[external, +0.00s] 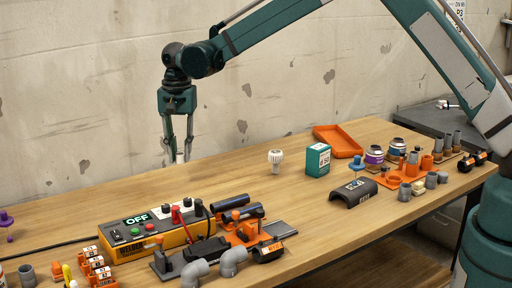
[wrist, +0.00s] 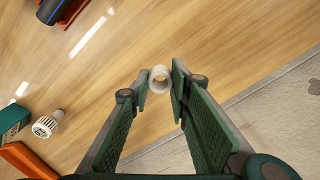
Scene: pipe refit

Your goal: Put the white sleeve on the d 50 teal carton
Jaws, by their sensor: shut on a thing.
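The white sleeve (wrist: 160,79) is a short pale ring between my fingertips in the wrist view. My gripper (wrist: 160,85) is shut on it. In the external view my gripper (external: 181,155) hangs pointing down near the table's back edge, well left of the carton, and the sleeve is a small pale patch at the tips.
A white ribbed bulb (external: 276,160) stands just left of the carton. An orange tray (external: 340,141) lies behind it, and a dark half-pipe saddle (external: 353,193) in front. The welder box (external: 150,238) and grey elbows fill the front left. The wood below my gripper is clear.

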